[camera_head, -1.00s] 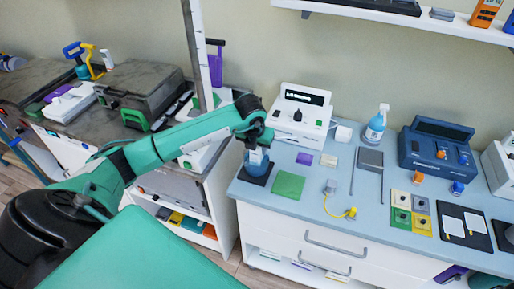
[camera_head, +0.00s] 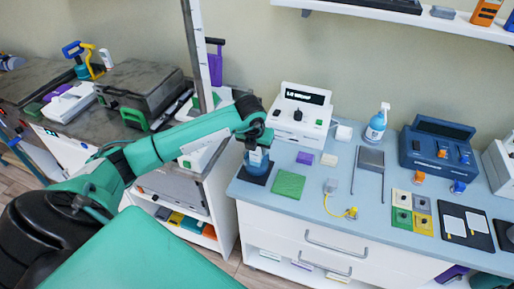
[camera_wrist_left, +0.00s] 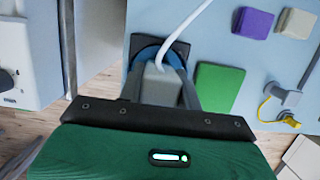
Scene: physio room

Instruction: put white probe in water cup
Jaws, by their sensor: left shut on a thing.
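My left gripper (camera_head: 256,160) is at the left end of the blue-topped counter, pointing down over the blue water cup (camera_head: 252,170). It is shut on the white probe (camera_wrist_left: 160,86), whose pale body shows between the fingers in the left wrist view with a white cable running up from it. The cup's blue rim (camera_wrist_left: 150,54) shows behind the probe, and the cup stands on a dark square mat (camera_wrist_left: 181,50). The probe's lower end is hidden, so I cannot tell how deep it sits in the cup. My right gripper is not in view.
A green pad (camera_head: 288,184) lies close to the right of the cup. A white device (camera_head: 300,113) stands behind, with purple (camera_head: 305,158) and white blocks (camera_head: 329,160) nearby. A spray bottle (camera_head: 376,124) and a blue device (camera_head: 436,150) stand further right. A teal padded surface (camera_head: 140,250) fills the front.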

